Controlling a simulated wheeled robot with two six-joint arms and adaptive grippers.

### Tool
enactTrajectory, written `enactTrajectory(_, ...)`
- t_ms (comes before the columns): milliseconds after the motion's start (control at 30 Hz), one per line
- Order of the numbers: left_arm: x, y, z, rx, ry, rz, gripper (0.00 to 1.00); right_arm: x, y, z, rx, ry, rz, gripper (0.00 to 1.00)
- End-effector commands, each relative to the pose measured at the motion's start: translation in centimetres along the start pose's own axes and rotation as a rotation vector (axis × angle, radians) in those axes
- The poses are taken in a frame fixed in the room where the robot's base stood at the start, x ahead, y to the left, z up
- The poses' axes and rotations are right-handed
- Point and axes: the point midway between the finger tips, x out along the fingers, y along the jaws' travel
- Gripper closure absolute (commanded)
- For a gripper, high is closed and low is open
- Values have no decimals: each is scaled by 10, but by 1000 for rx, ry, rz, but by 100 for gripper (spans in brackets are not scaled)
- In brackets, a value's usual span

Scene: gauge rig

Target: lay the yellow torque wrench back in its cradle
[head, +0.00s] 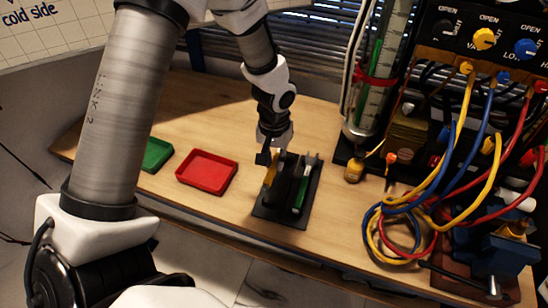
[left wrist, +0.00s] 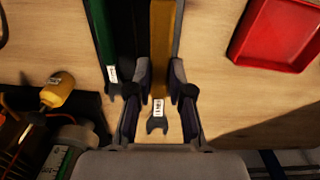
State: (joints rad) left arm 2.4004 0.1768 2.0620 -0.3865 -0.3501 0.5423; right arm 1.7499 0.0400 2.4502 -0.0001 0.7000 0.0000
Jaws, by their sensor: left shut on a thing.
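The yellow torque wrench (head: 270,174) is in my left gripper (head: 273,150), over the left side of the black cradle (head: 268,213). In the left wrist view the yellow wrench (left wrist: 164,45) runs lengthwise between the two fingers of the left gripper (left wrist: 160,88), its open-jaw end and white label near the palm. It lines up with the dark cradle (left wrist: 129,30); I cannot tell whether it rests in it or hangs just above. A green wrench (head: 301,194) lies on the cradle's right side, and also shows in the wrist view (left wrist: 104,45). My right gripper is not in view.
A red tray (head: 207,172) and a green tray (head: 156,154) lie left of the cradle on the wooden bench (head: 330,235). To the right stand a gauge column (head: 375,95), a small yellow-bodied part (head: 354,170), and a panel with coiled coloured hoses (head: 400,235).

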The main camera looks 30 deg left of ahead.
Motion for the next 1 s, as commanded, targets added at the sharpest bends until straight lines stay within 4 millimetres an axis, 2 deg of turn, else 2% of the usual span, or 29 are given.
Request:
enactTrajectory(333, -1, 0, 0, 2, 1, 1, 100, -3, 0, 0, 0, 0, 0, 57)
enactTrajectory(800, 47, 0, 0, 4, 2, 1, 100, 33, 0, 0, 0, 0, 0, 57)
enactTrajectory(1000, 55, 0, 0, 3, 2, 1, 100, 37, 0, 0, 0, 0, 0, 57)
